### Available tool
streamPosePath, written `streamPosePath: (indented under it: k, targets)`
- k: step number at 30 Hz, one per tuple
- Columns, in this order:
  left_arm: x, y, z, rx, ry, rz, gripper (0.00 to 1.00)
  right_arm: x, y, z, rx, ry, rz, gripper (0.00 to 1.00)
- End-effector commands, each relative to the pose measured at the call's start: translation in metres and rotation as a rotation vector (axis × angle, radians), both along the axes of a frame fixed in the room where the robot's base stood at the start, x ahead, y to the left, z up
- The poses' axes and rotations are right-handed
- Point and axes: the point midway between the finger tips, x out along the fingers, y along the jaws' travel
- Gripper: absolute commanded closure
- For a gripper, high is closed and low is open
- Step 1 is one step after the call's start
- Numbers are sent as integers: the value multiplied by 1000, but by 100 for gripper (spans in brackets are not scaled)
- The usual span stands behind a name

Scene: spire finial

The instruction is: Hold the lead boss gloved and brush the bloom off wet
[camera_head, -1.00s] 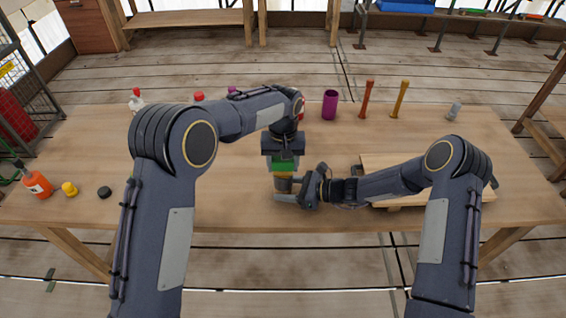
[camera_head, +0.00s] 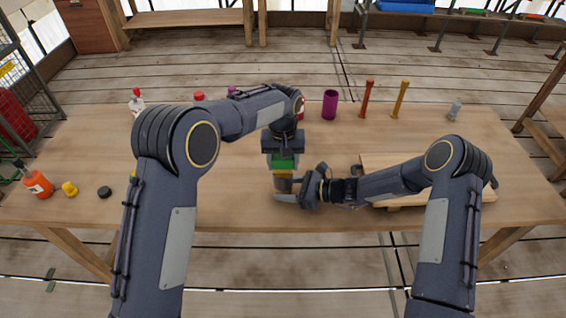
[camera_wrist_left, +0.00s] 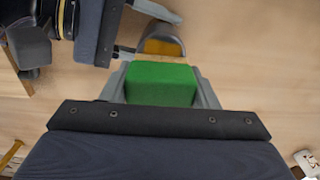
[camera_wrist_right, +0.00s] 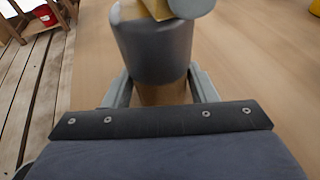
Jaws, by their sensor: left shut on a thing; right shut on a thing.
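My left gripper (camera_head: 284,166) points down and is shut on a green block (camera_head: 284,161), which looks like the brush's back. In the left wrist view the green block (camera_wrist_left: 162,83) fills the space between the fingers, with a tan strip (camera_wrist_left: 160,58) along its far side. My right gripper (camera_head: 285,188) comes in from the right, just below, shut on the grey boss. In the right wrist view the boss (camera_wrist_right: 155,50) is a dark grey cylinder with a brown lower part between the fingers. A yellowish piece (camera_wrist_right: 157,8) lies against its top; whether it touches is unclear.
A low wooden board (camera_head: 385,162) lies under my right forearm. A purple cup (camera_head: 330,104), red (camera_head: 367,99) and yellow (camera_head: 400,98) stick-like tools stand along the back edge.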

Motion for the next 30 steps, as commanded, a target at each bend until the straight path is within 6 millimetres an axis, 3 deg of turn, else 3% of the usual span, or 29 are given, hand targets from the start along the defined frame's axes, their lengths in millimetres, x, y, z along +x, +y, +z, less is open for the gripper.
streamPosePath:
  k: [16,30]
  targets:
    - [-11,1,-1,1,2,0,64,0,0,0,-1,0,-1,61]
    - [-10,26,35,0,-1,1,64,0,0,0,-1,0,-1,61]
